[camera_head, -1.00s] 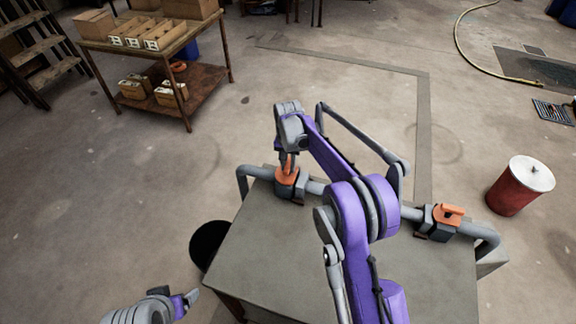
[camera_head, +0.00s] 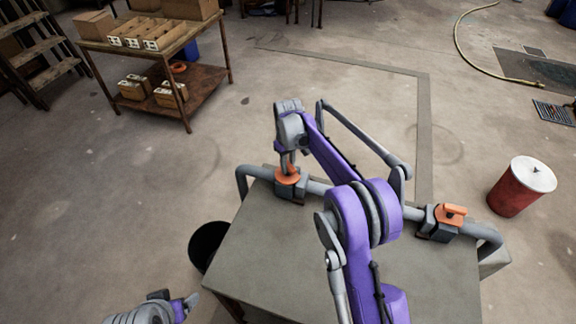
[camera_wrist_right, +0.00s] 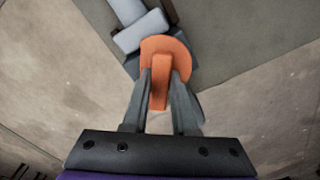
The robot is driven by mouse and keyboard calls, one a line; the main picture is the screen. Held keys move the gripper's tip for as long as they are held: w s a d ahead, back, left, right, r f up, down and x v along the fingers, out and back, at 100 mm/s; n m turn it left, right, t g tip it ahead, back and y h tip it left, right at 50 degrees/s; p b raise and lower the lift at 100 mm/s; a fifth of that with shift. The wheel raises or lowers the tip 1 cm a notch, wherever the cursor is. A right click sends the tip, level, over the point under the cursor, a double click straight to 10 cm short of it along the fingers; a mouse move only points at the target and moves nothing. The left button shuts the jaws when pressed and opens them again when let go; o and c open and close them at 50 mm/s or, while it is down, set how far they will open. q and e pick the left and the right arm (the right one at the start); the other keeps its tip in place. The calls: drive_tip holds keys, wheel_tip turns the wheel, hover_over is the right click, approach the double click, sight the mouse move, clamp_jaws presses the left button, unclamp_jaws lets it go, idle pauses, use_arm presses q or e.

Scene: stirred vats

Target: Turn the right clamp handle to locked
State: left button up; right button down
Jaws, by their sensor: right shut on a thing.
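Two dark clamps with orange handles sit on a grey pipe along the far side of a grey table. My right gripper (camera_head: 288,163) is shut on the orange handle (camera_head: 287,178) of the clamp near the pipe's left end. In the right wrist view the handle's upright fin (camera_wrist_right: 160,82) is between the two fingers (camera_wrist_right: 162,98); its round base shows beyond. The other clamp's orange handle (camera_head: 452,214), near the pipe's right end, is untouched, its fin lying roughly left to right. My left gripper (camera_head: 187,303) is low at the left, apart from both clamps; its opening is unclear.
The pipe (camera_head: 316,187) bends down at both ends of the grey table (camera_head: 265,255). A red drum (camera_head: 514,190) stands at the right and a black bin (camera_head: 205,242) at the left. A shelf cart (camera_head: 150,52) with boxes stands at the back left. The tabletop is bare.

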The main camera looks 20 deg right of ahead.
sight(288, 164)
drive_tip(key=n, duration=0.7)
idle(0.6)
drive_tip(key=c, duration=0.7)
unclamp_jaws()
wheel_tip(288, 164, up, 11)
drive_tip(key=shift+f, duration=0.1)
